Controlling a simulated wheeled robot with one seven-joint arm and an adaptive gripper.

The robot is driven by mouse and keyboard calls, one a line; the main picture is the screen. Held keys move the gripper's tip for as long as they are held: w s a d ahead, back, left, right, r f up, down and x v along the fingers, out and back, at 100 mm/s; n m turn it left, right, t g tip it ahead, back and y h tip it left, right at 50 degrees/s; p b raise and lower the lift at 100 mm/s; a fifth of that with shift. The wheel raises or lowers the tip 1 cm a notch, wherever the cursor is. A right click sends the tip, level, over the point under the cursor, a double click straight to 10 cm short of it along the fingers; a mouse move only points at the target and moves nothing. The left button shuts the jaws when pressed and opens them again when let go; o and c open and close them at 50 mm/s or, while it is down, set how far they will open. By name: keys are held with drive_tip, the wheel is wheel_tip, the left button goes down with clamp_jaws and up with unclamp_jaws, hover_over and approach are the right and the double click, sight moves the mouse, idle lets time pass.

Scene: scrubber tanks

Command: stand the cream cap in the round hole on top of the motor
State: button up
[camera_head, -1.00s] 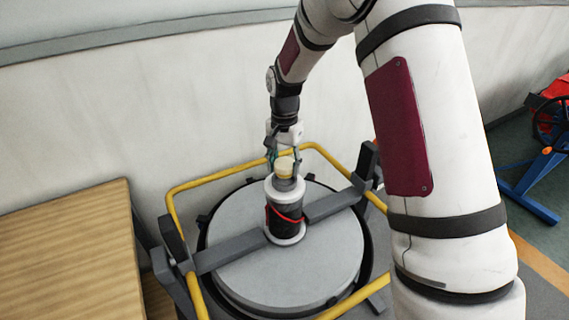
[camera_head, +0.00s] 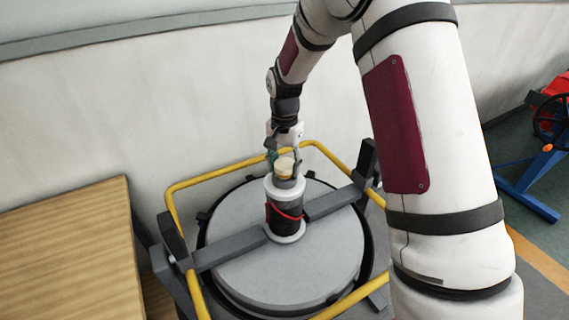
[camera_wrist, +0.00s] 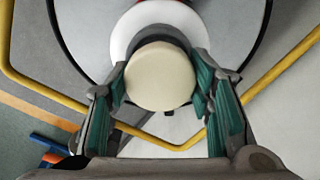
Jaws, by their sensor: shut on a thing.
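The cream cap (camera_head: 285,165) is between the fingers of my gripper (camera_head: 284,172), at the top of the motor (camera_head: 285,216). In the wrist view the round cap (camera_wrist: 160,76) sits between the two green-padded fingertips of my gripper (camera_wrist: 161,92), which are shut on its sides. The motor is an upright dark cylinder with a white top ring and a red wire, in the middle of the tank lid. The white ring (camera_wrist: 137,26) shows around and behind the cap in the wrist view. The hole is hidden under the cap, so I cannot tell how deep the cap sits.
The round grey tank lid (camera_head: 240,270) has a dark crossbar (camera_head: 335,203) running through the motor's place. A yellow rail (camera_head: 215,178) surrounds the tank. A wooden table top (camera_head: 70,255) is at the left, a pale wall behind. Red and blue equipment (camera_head: 545,150) stands far right.

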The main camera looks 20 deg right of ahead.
drive_tip(key=shift+f, duration=0.55)
idle(0.9)
drive_tip(key=o, duration=1)
drive_tip(key=shift+o, duration=0.3)
drive_tip(key=o, duration=0.6)
drive_tip(key=shift+o, duration=0.2)
drive_tip(key=shift+r+p, duration=1.15)
drive_tip(key=shift+r, duration=2.35)
